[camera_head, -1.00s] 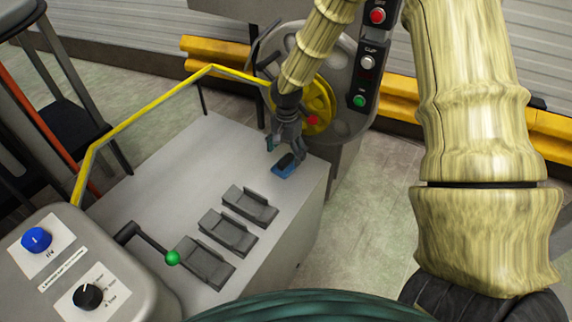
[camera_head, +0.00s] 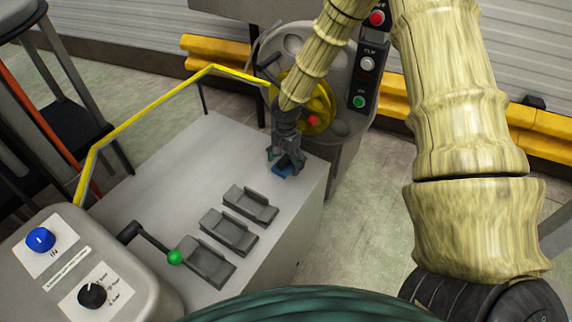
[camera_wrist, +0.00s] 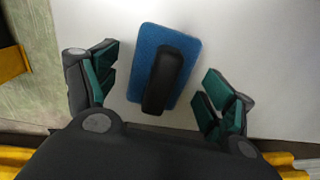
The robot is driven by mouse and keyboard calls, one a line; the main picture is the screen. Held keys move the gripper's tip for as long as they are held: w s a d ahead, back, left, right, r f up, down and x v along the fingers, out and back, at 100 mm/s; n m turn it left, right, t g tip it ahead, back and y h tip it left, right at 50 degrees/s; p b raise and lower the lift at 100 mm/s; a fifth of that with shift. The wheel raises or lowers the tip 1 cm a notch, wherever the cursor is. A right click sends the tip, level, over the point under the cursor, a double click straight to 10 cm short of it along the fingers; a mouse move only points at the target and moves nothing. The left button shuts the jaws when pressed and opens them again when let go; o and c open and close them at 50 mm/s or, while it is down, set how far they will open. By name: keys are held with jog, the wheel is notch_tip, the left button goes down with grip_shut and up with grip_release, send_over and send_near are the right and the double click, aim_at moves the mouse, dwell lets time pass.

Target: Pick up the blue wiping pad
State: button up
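The blue wiping pad (camera_wrist: 183,47) lies on the light grey machine top (camera_head: 150,165), with a black handle (camera_wrist: 163,82) along its upper face. In the head view only a bit of the blue pad (camera_head: 281,171) shows beneath my gripper (camera_head: 284,163). In the wrist view my gripper (camera_wrist: 158,92) is open, with its green-padded fingers apart on the left and right of the pad. The handle stands between the fingers, and neither finger appears to touch it.
Several grey cradles (camera_head: 228,232) stand in a row on the machine top. A green-knobbed lever (camera_head: 175,257) and a yellow rail (camera_head: 150,115) are to the left. A wheel housing with a button panel (camera_head: 365,70) rises behind my gripper.

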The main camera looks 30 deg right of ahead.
aim_at(286, 158)
jog(key=c, duration=1)
jog(key=shift+r, duration=0.1)
jog(key=shift+r+b, duration=0.65)
jog(key=shift+r, duration=4.25)
